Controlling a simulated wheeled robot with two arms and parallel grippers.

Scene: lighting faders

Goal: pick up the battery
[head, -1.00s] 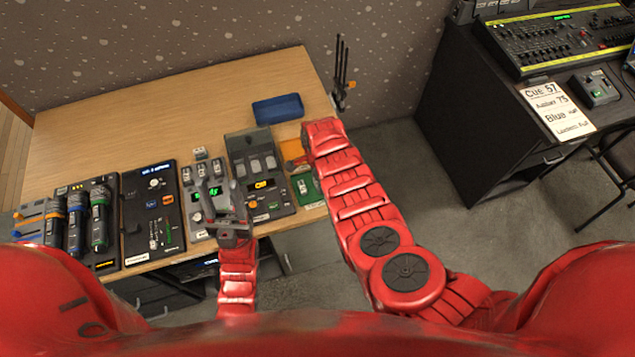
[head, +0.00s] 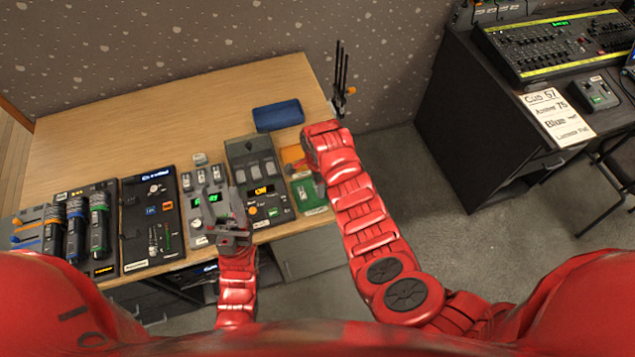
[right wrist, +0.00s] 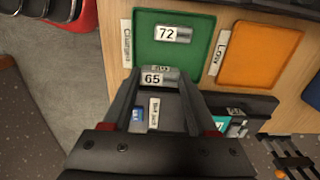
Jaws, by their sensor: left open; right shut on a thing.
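A small silver battery labelled 65 (right wrist: 153,77) is between the fingertips of my right gripper (right wrist: 158,88), which is shut on it. A second battery, labelled 72 (right wrist: 172,34), lies on the green pad (right wrist: 200,58) marked Charged, just beyond. In the head view, my right gripper (head: 304,178) is by the green pad (head: 312,207), and its grip is hard to see there. A grey part with a Belt pack label (right wrist: 153,112) shows between the fingers; whether it lies below them is unclear. My left gripper (head: 226,212) is open over the grey device with a green display (head: 197,212).
An orange pad (right wrist: 258,55) marked Low adjoins the green one. A dark device (head: 272,208) with an orange display is beside the pads. A blue case (head: 278,115) lies behind.

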